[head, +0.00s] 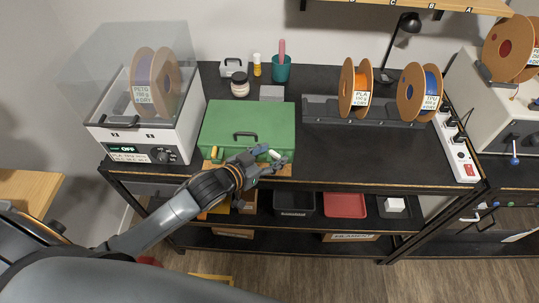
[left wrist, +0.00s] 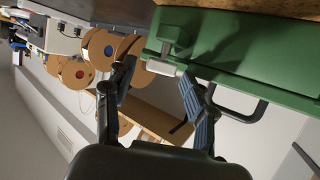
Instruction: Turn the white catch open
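A green case (head: 247,122) with a dark top handle stands on the black bench top. Its white catch (head: 275,154) is on the front side, towards the right. In the left wrist view the white catch (left wrist: 160,68) shows as a short pale block on the green case (left wrist: 250,68). My left gripper (head: 266,159) is at the case's front right; in the left wrist view it (left wrist: 156,75) is open, with the catch seen between its two fingertips. I cannot tell whether either finger touches it. My right gripper is not in view.
A yellow catch (head: 214,153) is on the case's front left. A white filament dryer (head: 150,130) stands close on the left. Spools (head: 361,88) on a dark rack stand to the right. A jar (head: 240,84) and a teal cup (head: 281,68) stand behind. Bench top is clear right of the case.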

